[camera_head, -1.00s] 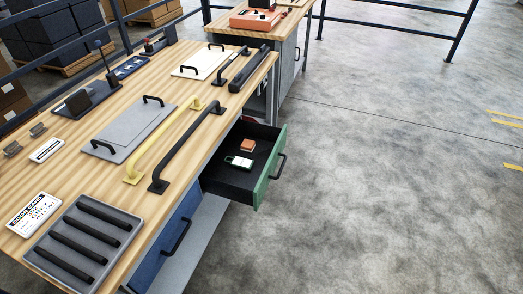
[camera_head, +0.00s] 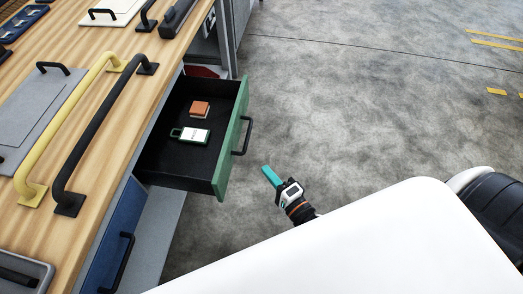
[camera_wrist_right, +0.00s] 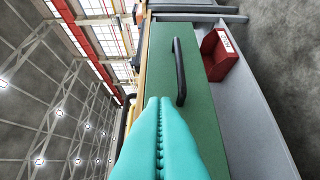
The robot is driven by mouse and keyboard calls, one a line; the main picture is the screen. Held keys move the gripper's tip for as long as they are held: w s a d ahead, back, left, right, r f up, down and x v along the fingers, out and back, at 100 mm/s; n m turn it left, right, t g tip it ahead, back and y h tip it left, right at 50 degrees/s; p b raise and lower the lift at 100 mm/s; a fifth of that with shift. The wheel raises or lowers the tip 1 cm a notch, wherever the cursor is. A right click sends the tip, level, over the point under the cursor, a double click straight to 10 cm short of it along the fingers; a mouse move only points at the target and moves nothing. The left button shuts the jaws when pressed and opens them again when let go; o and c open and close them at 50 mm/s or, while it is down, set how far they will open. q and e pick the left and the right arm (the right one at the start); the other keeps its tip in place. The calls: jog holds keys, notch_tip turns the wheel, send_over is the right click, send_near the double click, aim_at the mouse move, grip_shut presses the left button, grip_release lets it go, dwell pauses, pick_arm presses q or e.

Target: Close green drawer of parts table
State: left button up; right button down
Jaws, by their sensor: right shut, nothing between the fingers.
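The green drawer (camera_head: 232,140) of the parts table (camera_head: 95,205) stands pulled out, with a black handle (camera_head: 242,136) on its green front. Inside its dark tray lie an orange-brown block (camera_head: 199,108) and a white and green card-like item (camera_head: 191,135). My right gripper (camera_head: 268,174), with teal fingers, is shut and empty, to the right of the drawer front and apart from it in the head view. In the right wrist view the shut teal fingers (camera_wrist_right: 160,105) point toward the green front (camera_wrist_right: 195,115), near its handle (camera_wrist_right: 179,72). My left gripper is out of view.
A blue drawer (camera_head: 115,230) with a black handle sits below the tabletop, left of the green drawer. Yellow (camera_head: 75,125) and black (camera_head: 108,130) bar handles lie on the table. A red box (camera_wrist_right: 220,55) shows beside the green front. Grey floor to the right is clear.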

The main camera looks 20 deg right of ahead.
send_near(231, 143)
jog(key=w+d, duration=0.3)
jog(key=w+a, duration=0.2)
jog(key=a, duration=0.1)
jog(key=shift+w+f, duration=0.15)
jog(key=shift+w, duration=0.1)
jog(key=shift+w+a, duration=0.25)
jog(key=shift+a, duration=0.15)
jog(key=shift+w+a, duration=0.1)
jog(key=shift+a, duration=0.05)
